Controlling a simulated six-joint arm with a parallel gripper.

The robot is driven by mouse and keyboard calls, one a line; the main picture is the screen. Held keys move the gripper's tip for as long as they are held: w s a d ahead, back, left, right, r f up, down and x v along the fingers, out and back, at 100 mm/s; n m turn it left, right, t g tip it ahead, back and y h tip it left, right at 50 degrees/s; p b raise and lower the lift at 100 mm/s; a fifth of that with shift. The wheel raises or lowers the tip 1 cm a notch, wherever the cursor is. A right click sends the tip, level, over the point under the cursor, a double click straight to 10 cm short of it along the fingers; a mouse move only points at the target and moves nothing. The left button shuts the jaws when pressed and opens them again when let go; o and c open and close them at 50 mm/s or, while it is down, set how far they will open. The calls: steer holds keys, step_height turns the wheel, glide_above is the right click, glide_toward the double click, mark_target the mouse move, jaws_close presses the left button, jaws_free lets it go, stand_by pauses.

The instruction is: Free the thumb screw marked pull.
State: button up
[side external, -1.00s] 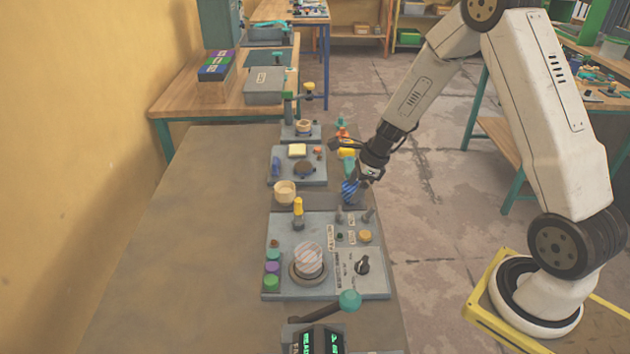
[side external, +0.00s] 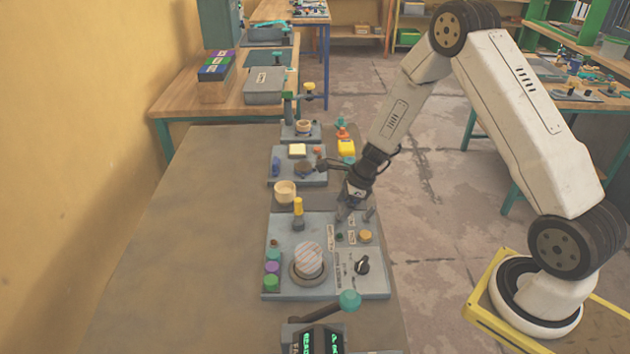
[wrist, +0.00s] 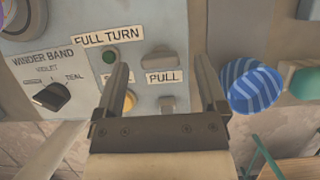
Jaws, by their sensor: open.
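In the wrist view a label reading PULL (wrist: 163,77) sits on the grey panel between two grey thumb screws. One thumb screw (wrist: 160,60) is above the label and the other thumb screw (wrist: 167,103) is below it. I cannot tell which one the label belongs to. My gripper (wrist: 164,84) is open, and both screws appear between its fingers with nothing held. In the side view my gripper (side external: 346,209) is over the panel's far right corner and partly covers the left screw. The right screw (side external: 369,214) shows beside it.
A green button (wrist: 109,57) and a FULL TURN label (wrist: 108,35) are left of the screws. A blue striped ball (wrist: 254,88) is close to the right finger. The panel (side external: 318,225) also carries a black knob (side external: 362,265) and a large striped dome (side external: 309,260).

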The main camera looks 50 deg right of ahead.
steer(key=shift+w+a+f, duration=0.15)
steer(key=shift+a+f, duration=0.05)
steer(key=shift+f, duration=0.35)
jaws_close()
